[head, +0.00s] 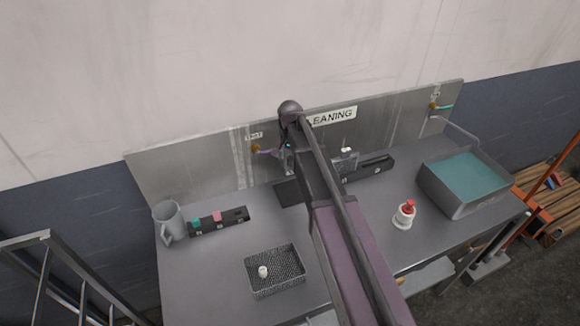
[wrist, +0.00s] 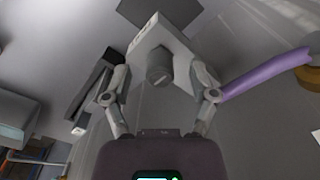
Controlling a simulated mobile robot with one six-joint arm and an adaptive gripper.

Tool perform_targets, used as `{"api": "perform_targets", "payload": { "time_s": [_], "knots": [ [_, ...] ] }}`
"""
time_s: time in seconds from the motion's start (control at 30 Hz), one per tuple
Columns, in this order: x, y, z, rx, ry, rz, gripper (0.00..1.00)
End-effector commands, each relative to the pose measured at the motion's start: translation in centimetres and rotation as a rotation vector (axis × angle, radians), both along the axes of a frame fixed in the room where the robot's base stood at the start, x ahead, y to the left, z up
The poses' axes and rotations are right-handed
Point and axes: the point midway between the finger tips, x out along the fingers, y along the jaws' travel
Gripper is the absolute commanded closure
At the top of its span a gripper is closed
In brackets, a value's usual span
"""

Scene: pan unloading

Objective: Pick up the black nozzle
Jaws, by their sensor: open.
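My gripper (head: 284,158) is open, high near the back wall of the bench. In the wrist view its two fingers (wrist: 158,96) stand apart on either side of a pale grey block (wrist: 182,62) with a dark grey round piece (wrist: 158,70) on it. I cannot tell whether they touch it. A small dark piece (head: 240,213) sits at the right end of the black rack on the left, beside a pink and a teal piece. I cannot tell for sure which of these dark pieces is the black nozzle.
A purple hose (wrist: 265,75) runs close by the right finger in the wrist view. On the bench stand a grey jug (head: 168,222), a mesh basket (head: 275,285) with a small white item, a white-and-red bottle (head: 404,215) and a water-filled tank (head: 480,205). The bench front is mostly clear.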

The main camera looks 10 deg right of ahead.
Motion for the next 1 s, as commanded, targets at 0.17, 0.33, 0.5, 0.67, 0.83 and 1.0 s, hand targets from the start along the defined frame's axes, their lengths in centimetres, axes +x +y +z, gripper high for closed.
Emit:
{"api": "perform_targets", "payload": {
  "time_s": [0.17,0.33,0.5,0.67,0.83,1.0],
  "knots": [
    [0.00,0.00,-0.31,0.000,0.000,0.000,0.25],
    [0.00,-0.01,-0.26,0.000,0.000,0.000,0.25],
    [0.01,0.00,-0.26,0.000,0.000,0.000,0.25],
    [0.01,0.00,-0.26,0.000,0.000,0.000,0.25],
    [0.00,0.00,-0.27,0.000,0.000,0.000,0.73],
    [0.00,-0.01,-0.27,0.000,0.000,0.000,1.00]
  ]
}}
